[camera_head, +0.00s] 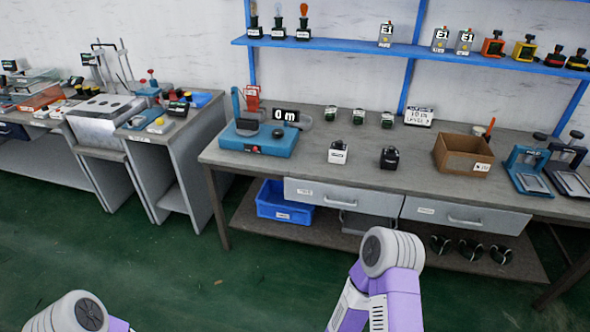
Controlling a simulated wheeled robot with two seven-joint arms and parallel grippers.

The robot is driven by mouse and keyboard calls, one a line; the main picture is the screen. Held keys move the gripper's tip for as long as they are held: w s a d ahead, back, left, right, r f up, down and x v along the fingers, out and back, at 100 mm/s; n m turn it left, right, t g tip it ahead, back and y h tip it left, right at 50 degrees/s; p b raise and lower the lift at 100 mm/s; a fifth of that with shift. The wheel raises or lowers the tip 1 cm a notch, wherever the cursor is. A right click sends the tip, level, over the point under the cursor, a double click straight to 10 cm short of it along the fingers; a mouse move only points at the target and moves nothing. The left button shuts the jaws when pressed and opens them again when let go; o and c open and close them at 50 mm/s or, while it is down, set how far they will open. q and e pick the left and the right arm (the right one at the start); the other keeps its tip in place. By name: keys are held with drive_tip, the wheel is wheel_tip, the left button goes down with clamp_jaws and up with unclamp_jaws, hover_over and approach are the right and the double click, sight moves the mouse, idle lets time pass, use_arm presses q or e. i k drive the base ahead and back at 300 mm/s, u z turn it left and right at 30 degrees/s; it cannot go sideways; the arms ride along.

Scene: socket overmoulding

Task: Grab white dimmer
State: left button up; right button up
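A small white block with a black top (338,152), which looks like the white dimmer, stands upright on the grey workbench (420,192), left of its middle. A similar dark block (389,158) stands just to its right, apart from it. Nothing touches the white block. My two arms show only as white and purple links at the bottom edge, the right one in front of the bench and the left one in the lower left corner. Neither gripper is in view.
A blue device (259,142) stands left of the white block and a cardboard box (463,153) to the right. Several small dark green items line the back. A blue shelf (420,50) hangs above. Drawers (345,195) sit under the bench top. Green floor lies clear in front.

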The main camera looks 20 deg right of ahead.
sight(337, 155)
drive_tip(key=z, duration=0.9)
drive_tip(key=i, duration=1.3)
drive_tip(key=u, duration=0.2)
